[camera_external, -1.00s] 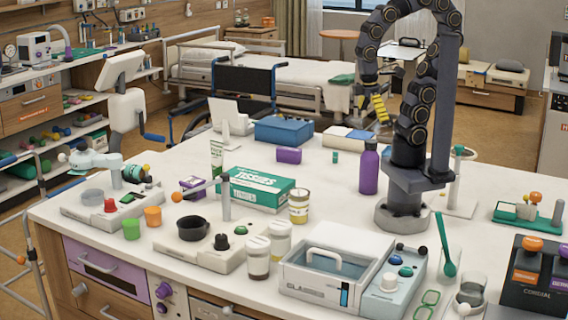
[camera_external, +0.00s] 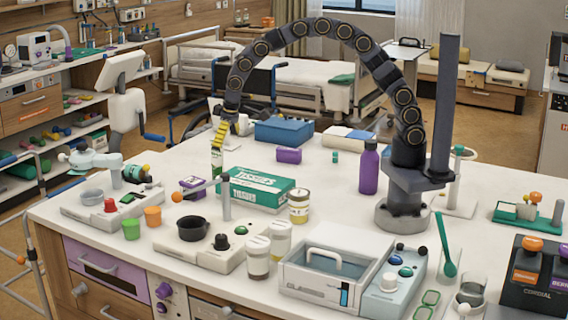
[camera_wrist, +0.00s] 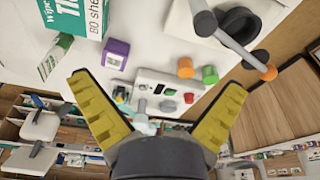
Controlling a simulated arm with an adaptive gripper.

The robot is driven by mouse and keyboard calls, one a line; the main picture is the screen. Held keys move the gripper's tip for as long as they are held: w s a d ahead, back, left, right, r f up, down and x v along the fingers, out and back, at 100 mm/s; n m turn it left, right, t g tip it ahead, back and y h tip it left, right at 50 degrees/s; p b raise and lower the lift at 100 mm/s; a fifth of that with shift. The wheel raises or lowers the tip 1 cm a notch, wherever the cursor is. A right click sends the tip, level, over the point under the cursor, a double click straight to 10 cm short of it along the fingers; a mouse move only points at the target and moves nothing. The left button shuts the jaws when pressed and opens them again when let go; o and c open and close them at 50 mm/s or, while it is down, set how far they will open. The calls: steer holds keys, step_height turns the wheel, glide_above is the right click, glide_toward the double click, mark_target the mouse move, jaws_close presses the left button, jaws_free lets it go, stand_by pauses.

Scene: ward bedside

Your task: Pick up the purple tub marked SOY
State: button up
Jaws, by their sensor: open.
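A small purple tub (camera_external: 192,186) with a pale marking stands on the white table, left of the tissue box; its lettering is too small to read. In the wrist view the purple tub (camera_wrist: 115,54) lies up and left of centre, between the fingers' directions, with a pale face showing. My gripper (camera_external: 218,146) has yellow fingers and hangs above the table, behind and above the tub, apart from it. In the wrist view the fingers of my gripper (camera_wrist: 158,84) are spread wide with nothing between them.
A green tissue box (camera_external: 262,188) stands right of the tub, and a white-green tube (camera_external: 216,166) stands behind it. A post with an orange-ended arm (camera_external: 225,198) is in front. Green (camera_external: 131,229) and orange (camera_external: 152,216) cups stand to the left. Another purple block (camera_external: 288,155) lies farther back.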

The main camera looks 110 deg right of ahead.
steer(key=w+d+f+m, duration=0.2)
steer(key=w+d+f, duration=0.2)
steer(key=d+f, duration=0.25)
steer(key=m+t+h, duration=0.1)
steer(key=m+h, duration=0.1)
glide_toward(193, 181)
steer(key=x, duration=0.5)
steer(key=shift+d+x, duration=0.2)
steer(key=shift+x, duration=3.7)
steer(key=c, duration=1.1)
steer(key=shift+r, duration=0.1)
